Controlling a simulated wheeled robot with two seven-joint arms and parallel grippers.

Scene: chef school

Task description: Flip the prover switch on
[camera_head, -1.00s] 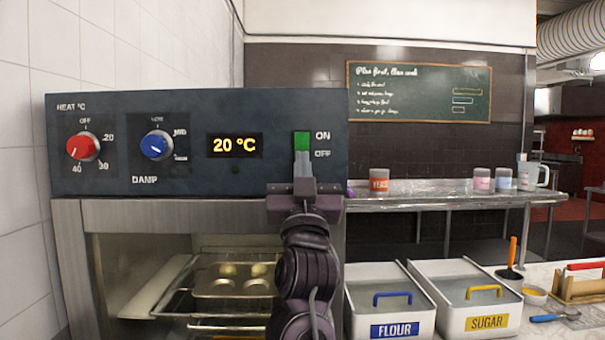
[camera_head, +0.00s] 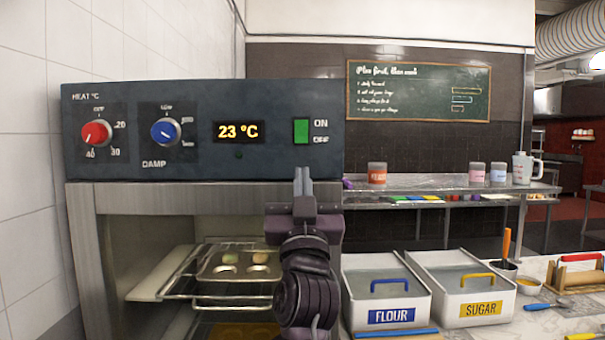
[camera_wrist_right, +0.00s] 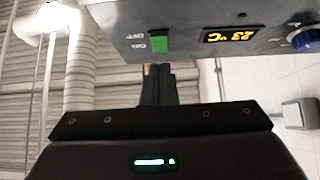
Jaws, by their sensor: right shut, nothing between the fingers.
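The prover (camera_head: 270,105) has a dark control panel with a lit display (camera_head: 239,132) reading 23 °C. Its green switch (camera_head: 301,131) sits beside the ON and OFF labels at the panel's right. The switch also shows in the right wrist view (camera_wrist_right: 160,43). My right gripper (camera_head: 303,176) is shut and empty, fingers pointing up, below the switch and apart from it in the head view. In the right wrist view its fingers (camera_wrist_right: 157,74) end just short of the switch. My left gripper is not in view.
A red heat knob (camera_head: 96,133) and a blue damp knob (camera_head: 165,132) are on the panel's left. A tray (camera_head: 240,271) is inside the prover below. Flour (camera_head: 391,317) and sugar (camera_head: 480,309) bins stand to the right, under a metal shelf (camera_head: 440,188).

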